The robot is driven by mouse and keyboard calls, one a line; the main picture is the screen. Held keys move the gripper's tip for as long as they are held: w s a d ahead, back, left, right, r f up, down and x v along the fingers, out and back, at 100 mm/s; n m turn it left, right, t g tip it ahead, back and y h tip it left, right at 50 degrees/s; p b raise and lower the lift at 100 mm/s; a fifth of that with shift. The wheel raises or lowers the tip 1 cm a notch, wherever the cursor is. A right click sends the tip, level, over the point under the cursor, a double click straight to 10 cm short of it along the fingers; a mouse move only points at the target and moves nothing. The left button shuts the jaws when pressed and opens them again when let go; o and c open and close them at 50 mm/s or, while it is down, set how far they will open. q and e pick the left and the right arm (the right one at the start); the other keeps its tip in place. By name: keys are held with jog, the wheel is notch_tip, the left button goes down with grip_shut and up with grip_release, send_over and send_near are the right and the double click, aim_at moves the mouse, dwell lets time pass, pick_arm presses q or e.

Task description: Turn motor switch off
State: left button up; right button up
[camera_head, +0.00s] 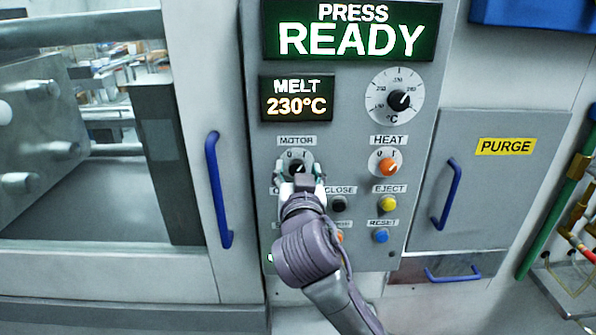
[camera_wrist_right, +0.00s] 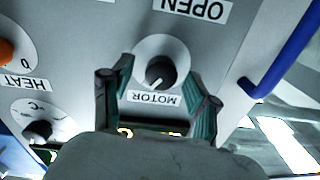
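The motor switch (camera_head: 297,166) is a black rotary knob on a white dial under the MOTOR label (camera_head: 296,141), on the grey control panel. In the right wrist view the black knob (camera_wrist_right: 160,72) shows upside down, with its dial marks unreadable. My right gripper (camera_head: 299,172) is in front of the motor switch and partly covers it. In the wrist view the right gripper (camera_wrist_right: 160,95) is open, its two fingers apart on either side of the dial. Contact with the knob does not show. My left gripper is not in view.
The orange HEAT knob (camera_head: 388,165) is right of the motor switch. Black, yellow EJECT (camera_head: 387,203) and blue RESET (camera_head: 381,236) buttons sit below. A blue door handle (camera_head: 218,190) stands to the left. The READY display (camera_head: 351,32) is above.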

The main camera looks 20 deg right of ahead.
grip_shut()
jog(key=shift+r, duration=0.1)
jog(key=n+p, duration=0.2)
jog(key=shift+r+n+p, duration=0.1)
jog(key=shift+n+p, duration=0.2)
jog(key=shift+n, duration=0.1)
jog(key=n+p, duration=0.3)
jog(key=shift+a+n, duration=0.1)
jog(key=shift+n, duration=0.2)
jog(key=n+p, duration=0.3)
jog(key=n, duration=0.1)
jog(key=shift+n+p, duration=1.25)
jog(key=shift+n, duration=0.35)
jog(key=shift+h, duration=0.3)
jog(key=shift+f, duration=0.2)
